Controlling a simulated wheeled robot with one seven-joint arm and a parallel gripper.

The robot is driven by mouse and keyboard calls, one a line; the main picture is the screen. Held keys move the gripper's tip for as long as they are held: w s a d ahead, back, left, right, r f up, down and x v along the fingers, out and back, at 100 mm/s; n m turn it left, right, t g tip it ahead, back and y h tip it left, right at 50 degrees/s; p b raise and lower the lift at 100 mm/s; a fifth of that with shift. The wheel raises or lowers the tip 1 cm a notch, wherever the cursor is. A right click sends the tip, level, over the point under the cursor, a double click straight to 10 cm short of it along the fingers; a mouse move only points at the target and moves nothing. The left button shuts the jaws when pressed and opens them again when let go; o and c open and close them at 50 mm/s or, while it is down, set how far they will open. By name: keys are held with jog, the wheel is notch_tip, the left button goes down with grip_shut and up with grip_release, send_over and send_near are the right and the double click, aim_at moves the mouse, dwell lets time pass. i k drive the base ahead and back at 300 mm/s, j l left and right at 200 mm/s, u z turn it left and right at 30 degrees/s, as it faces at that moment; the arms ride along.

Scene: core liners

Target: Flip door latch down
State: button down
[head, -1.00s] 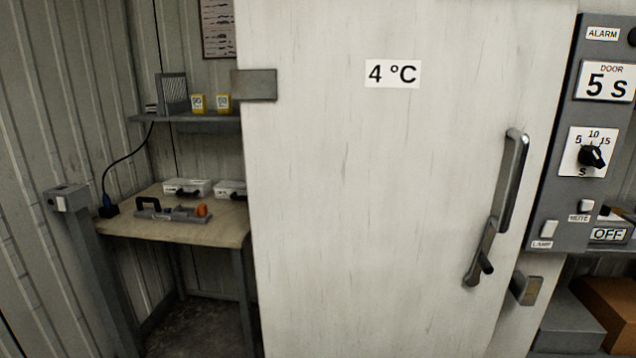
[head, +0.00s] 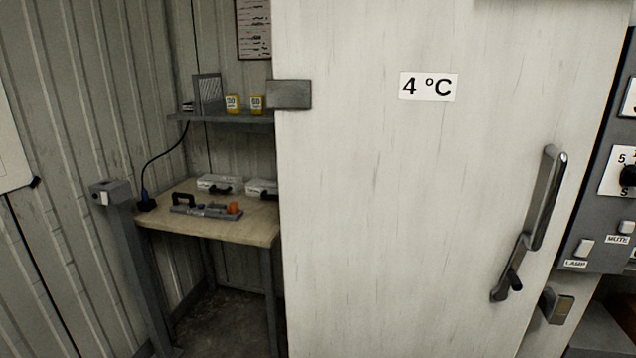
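A large white door (head: 420,200) marked 4 °C fills the middle and right of the head view. A long metal handle (head: 548,198) is on its right side, slightly tilted. Below the handle's lower end is a dark latch lever (head: 511,272) with a short peg, slanting down to the left. A metal catch plate (head: 556,305) sits on the frame to the right of the latch. The door looks closed. My gripper is not in view.
A grey control panel (head: 598,200) with a knob and switches is at the right edge. A wooden table (head: 255,232) with cases and a tool stands left of the door, under a shelf (head: 222,117). A grey post (head: 128,250) stands at the left.

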aim_at(510, 278)
jog(key=l+u, duration=0.2)
jog(key=l, duration=1.2)
jog(key=k+l+u, duration=0.2)
jog(key=l, duration=1.25)
jog(key=i, duration=0.15)
